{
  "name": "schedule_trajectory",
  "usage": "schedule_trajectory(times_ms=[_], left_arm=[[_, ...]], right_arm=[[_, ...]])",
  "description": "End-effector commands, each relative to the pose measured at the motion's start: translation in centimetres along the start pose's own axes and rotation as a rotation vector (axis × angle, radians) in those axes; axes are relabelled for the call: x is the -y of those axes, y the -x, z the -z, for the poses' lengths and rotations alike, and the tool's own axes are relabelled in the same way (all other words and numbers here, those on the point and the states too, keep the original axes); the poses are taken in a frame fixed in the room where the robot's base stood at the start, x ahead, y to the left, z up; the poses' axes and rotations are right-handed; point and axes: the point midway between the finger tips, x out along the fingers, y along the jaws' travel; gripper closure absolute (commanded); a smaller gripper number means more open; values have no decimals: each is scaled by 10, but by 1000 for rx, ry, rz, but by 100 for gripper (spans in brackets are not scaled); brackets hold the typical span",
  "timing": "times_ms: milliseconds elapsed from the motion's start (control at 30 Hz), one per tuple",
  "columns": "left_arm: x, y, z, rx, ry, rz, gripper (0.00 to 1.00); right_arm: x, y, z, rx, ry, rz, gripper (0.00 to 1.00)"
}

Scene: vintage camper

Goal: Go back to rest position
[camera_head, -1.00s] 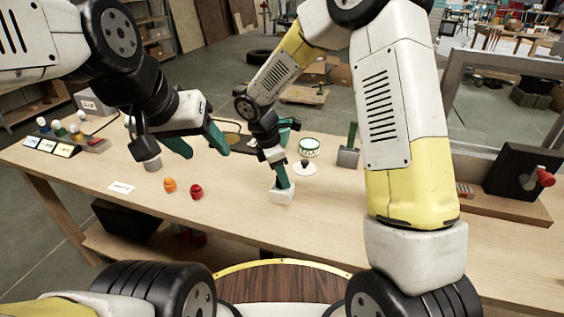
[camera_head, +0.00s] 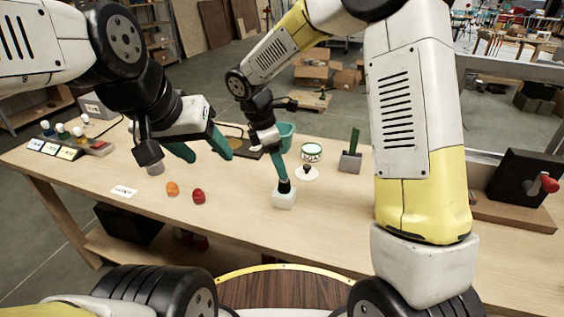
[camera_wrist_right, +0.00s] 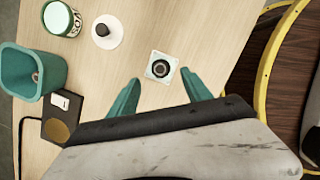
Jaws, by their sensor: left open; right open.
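My left gripper (camera_head: 209,156) is open and empty, held above the left part of the workbench (camera_head: 235,215). My right gripper (camera_head: 277,172) hangs above a small white block (camera_head: 284,201) with a dark round part on top. The right wrist view shows both green fingers of this gripper (camera_wrist_right: 161,77) spread apart, with nothing between them. The white block (camera_wrist_right: 152,74) lies just past the fingertips there, its dark round top facing the camera. In the head view one right finger mostly hides the other.
An orange object (camera_head: 172,188) and a red object (camera_head: 198,197) lie left of the block. A teal bin (camera_head: 286,130), a green-white tin (camera_head: 312,151) and a white disc with a dark knob (camera_head: 306,174) stand behind. A dark box with a red knob (camera_head: 512,172) is at right.

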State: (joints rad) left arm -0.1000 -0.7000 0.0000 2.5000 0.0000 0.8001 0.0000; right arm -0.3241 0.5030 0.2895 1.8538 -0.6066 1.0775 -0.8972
Motion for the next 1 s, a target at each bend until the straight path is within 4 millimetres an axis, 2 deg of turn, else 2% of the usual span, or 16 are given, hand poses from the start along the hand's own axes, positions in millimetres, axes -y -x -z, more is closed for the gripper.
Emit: schedule_trajectory(times_ms=[133, 433, 567, 667, 767, 1000], left_arm=[[0, 0, 0, 0, 0, 0, 43], [0, 0, 0, 0, 0, 0, 43], [0, 0, 0, 0, 0, 0, 43], [0, 0, 0, 0, 0, 0, 43], [0, 0, 0, 0, 0, 0, 43], [0, 0, 0, 0, 0, 0, 43]], right_arm=[[0, 8, 0, 0, 0, 0, 43], [1, 9, -1, -1, -4, -1, 43], [9, 21, -15, -16, -85, -15, 43], [26, 40, -39, -48, -237, -40, 43], [51, 62, -67, -101, -447, -69, 43], [122, 100, -115, -278, -975, -124, 43]])
